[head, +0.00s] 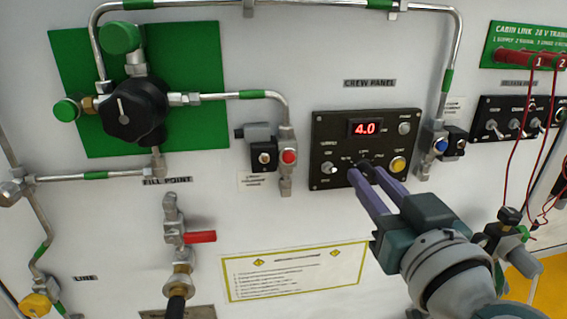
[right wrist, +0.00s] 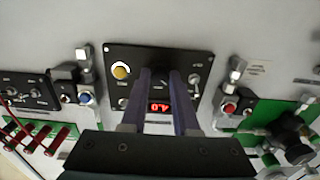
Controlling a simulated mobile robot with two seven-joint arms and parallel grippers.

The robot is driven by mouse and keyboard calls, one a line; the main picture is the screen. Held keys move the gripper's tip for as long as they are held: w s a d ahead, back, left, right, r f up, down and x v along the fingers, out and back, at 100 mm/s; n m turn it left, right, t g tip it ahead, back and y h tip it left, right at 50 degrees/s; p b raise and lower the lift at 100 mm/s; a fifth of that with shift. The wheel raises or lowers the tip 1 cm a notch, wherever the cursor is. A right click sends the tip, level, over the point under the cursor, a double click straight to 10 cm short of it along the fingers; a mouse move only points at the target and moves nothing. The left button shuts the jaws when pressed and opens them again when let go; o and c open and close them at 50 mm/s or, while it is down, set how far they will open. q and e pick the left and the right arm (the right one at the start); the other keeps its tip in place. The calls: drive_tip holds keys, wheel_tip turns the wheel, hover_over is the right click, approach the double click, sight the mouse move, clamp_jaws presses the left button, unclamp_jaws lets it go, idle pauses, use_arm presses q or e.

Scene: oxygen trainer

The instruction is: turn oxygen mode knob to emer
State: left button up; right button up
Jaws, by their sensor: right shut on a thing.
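The black crew panel (head: 325,135) is on the white wall, with a red display (head: 365,128) reading 4.0. The dark mode knob (head: 367,164) is at the panel's lower middle, mostly hidden by my fingers. My right gripper (head: 364,174) comes from the lower right, with its two purple fingers shut on the knob from either side. In the right wrist view, the panel (right wrist: 205,62) appears upside down and the fingers (right wrist: 161,74) reach to its middle. The small labels around the knob are too blurred to read, and its pointer direction cannot be told. My left gripper is not in view.
A toggle switch (head: 329,168) is left of the knob and a yellow button (head: 398,164) is close on its right. Valves with a red button (head: 289,157) and a blue button (head: 440,146) flank the panel. Red cables (head: 521,130) hang at right. The wall below the panel is flat.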

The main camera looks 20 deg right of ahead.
clamp_jaws()
drive_tip(key=m, duration=0.3)
drive_tip(key=shift+m+p, duration=0.3)
drive_tip(key=shift+m, duration=0.1)
drive_tip(key=m, duration=1.2)
drive_tip(key=shift+m, duration=0.3)
drive_tip(key=m, duration=0.4)
drive_tip(key=shift+b, duration=0.4)
drive_tip(key=shift+r+m, duration=0.1)
drive_tip(key=shift+m, duration=0.6)
